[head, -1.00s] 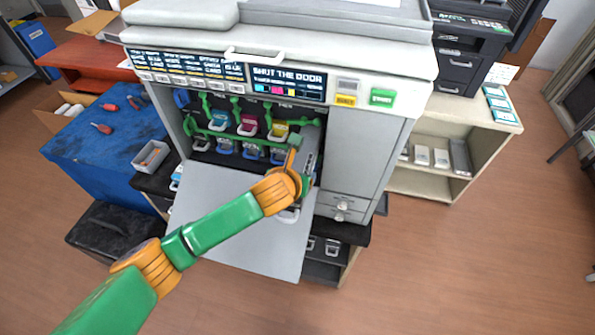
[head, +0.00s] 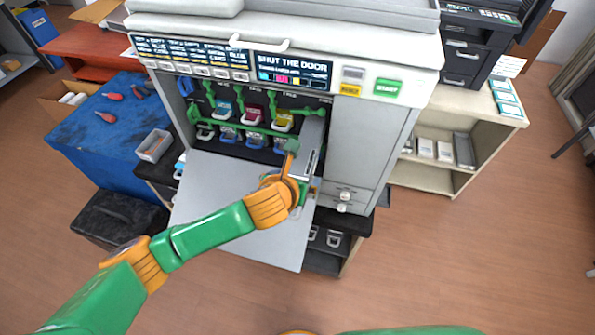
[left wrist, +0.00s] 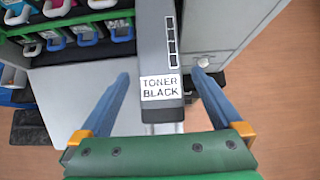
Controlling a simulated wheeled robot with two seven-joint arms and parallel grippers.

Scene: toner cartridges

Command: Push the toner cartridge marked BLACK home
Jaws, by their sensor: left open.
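The BLACK toner cartridge (left wrist: 160,45) is a long dark grey block with a white TONER BLACK label on its end. In the left wrist view it juts out of the printer towards me over the lowered door. In the head view, the grey cartridge (head: 312,135) stands at the right of the printer's open bay, its near end partly hidden by my left gripper (head: 301,178). In the left wrist view my left gripper (left wrist: 162,78) is open, one blue finger on each side of the cartridge's end with gaps between. The right gripper is out of view.
The printer's door (head: 225,195) hangs open below the bay. Green levers and other cartridges, including a yellow one (head: 284,121), sit left of the black one. A right side wall (head: 365,135) bounds the bay. A shelf (head: 435,180) stands right; a blue table (head: 100,130) left.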

